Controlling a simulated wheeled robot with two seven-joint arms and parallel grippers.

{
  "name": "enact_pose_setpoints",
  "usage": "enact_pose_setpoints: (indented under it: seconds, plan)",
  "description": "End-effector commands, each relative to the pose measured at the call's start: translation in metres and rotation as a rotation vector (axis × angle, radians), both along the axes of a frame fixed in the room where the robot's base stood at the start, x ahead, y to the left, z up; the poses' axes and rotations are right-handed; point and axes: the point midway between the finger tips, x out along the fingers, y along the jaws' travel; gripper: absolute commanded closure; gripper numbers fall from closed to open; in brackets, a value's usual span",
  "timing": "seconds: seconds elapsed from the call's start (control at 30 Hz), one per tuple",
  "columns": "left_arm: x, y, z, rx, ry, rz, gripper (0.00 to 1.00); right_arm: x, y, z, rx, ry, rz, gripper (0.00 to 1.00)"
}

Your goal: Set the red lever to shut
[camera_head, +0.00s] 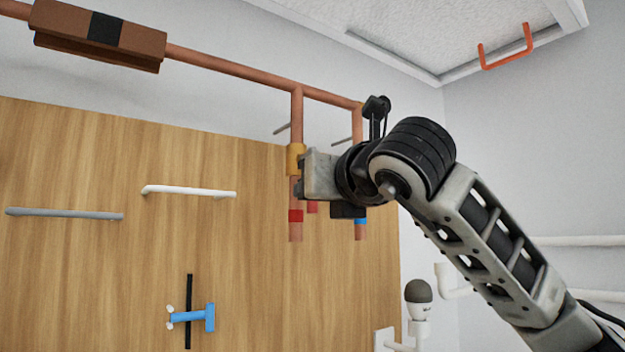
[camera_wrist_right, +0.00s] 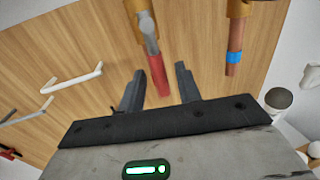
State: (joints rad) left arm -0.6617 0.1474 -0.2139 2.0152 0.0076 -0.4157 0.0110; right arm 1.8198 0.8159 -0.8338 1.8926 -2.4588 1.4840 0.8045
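The red lever (camera_wrist_right: 157,76) has a grey metal arm and a red grip. It hangs down from a brass valve (camera_head: 296,158) on the left copper pipe, roughly along the pipe. In the head view only a small red piece (camera_head: 312,207) of it seems to show beside my wrist. My right gripper (camera_wrist_right: 160,69) is open, with one finger on each side of the red grip in the right wrist view. I cannot tell whether the fingers touch it or how deep it sits between them. My left gripper is not in view.
A second copper pipe with a blue band (camera_wrist_right: 235,57) hangs to the right. White (camera_head: 190,192) and grey (camera_head: 65,214) bars and a blue fixture (camera_head: 195,317) are on the wooden panel (camera_head: 100,270). A dark-headed white fixture (camera_head: 418,300) stands lower right.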

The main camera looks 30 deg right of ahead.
Motion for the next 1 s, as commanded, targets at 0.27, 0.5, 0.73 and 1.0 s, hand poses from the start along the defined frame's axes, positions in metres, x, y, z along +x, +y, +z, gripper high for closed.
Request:
enact_pose_setpoints:
  seconds: [0.27,0.5,0.73,1.0]
  plan:
    - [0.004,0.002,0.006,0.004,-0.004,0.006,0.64,0.023,-0.001,0.0,0.0,0.001,0.001,0.66]
    - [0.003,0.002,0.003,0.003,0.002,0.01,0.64,0.024,-0.001,-0.001,0.0,0.0,0.002,0.66]
    - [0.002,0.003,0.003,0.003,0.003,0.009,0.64,0.024,-0.001,0.0,0.0,0.0,0.002,1.0]
    - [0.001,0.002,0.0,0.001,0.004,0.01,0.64,0.023,0.001,-0.001,0.025,0.004,0.003,1.0]
